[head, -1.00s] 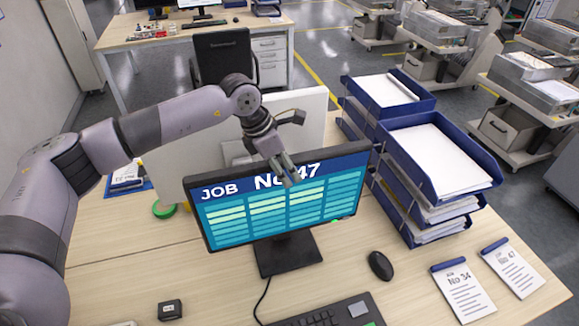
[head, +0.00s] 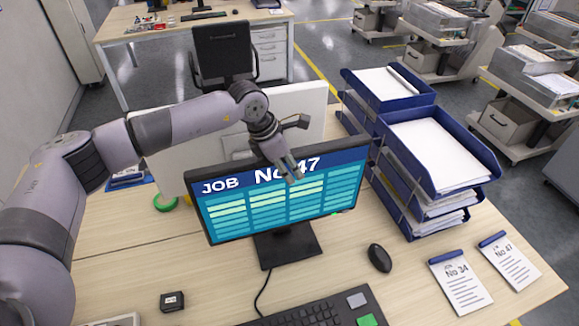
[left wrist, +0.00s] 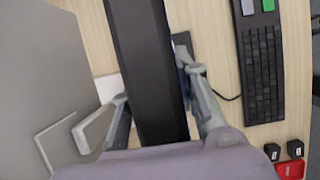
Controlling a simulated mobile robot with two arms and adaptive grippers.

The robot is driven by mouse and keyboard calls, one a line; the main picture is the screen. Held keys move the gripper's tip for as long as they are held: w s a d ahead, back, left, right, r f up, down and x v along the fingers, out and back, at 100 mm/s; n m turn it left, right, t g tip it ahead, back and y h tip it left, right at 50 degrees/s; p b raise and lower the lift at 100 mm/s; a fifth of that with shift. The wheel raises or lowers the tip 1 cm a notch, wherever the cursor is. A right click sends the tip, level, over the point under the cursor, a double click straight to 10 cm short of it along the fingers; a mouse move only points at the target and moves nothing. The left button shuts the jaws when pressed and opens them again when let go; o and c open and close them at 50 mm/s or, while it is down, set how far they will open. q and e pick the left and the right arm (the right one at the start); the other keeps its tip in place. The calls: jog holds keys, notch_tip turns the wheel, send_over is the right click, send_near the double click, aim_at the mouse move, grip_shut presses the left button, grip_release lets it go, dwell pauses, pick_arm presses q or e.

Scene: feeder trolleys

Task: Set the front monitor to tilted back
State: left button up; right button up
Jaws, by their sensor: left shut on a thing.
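The front monitor (head: 225,205) stands on the desk on a black foot, its lit screen reading "JOB No 47" and facing me. Its exact tilt is hard to judge. My left gripper (head: 290,170) is at the middle of its top edge, shut on it, and its fingertips cover part of the heading. In the left wrist view the monitor (left wrist: 145,60) is a dark bar seen from above. The fingers of my left gripper (left wrist: 160,105) lie on either side of it. My right gripper is not in view.
A second, pale-backed monitor (head: 300,105) stands close behind. Blue paper trays (head: 480,165) are stacked to the right. A mouse (head: 380,258), a keyboard (head: 320,312) and two job pads (head: 460,282) lie in front. A small black block (head: 172,301) sits at the front left.

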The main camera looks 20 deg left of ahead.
pick_arm(q)
grip_shut()
jog(key=shift+w, duration=0.1)
